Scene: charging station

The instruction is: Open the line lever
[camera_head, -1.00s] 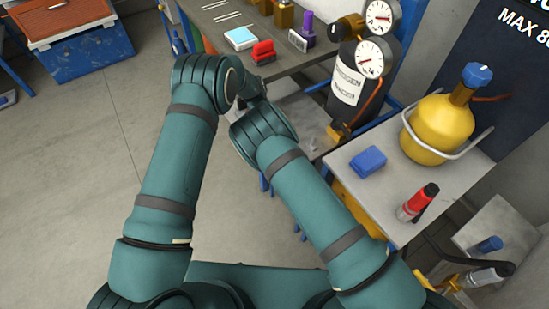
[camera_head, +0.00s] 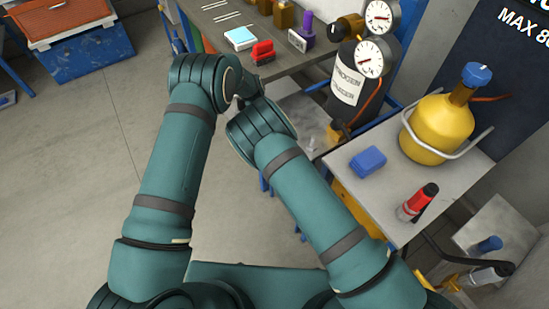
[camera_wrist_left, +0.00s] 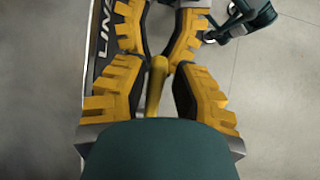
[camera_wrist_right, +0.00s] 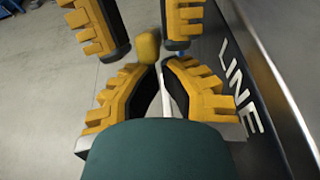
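The line lever has a yellow handle (camera_wrist_left: 157,82) and a thin pale stem. In the left wrist view the handle stands between my left fingers (camera_wrist_left: 161,68), with narrow gaps beside it. In the right wrist view the yellow end (camera_wrist_right: 148,47) lies beyond my right fingertips (camera_wrist_right: 158,66), and the pale stem (camera_wrist_right: 165,95) runs between these fingers. Both grippers are partly open and face each other around the lever. Neither shows clear contact. In the head view my arms hide the lever and both grippers.
A dark panel lettered LINE (camera_wrist_right: 238,85) runs close beside the grippers. In the head view, a gas cylinder with gauges (camera_head: 350,85), a workbench (camera_head: 290,62) and a table with a yellow tank (camera_head: 437,130) stand at the right. Open floor (camera_head: 75,150) lies left.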

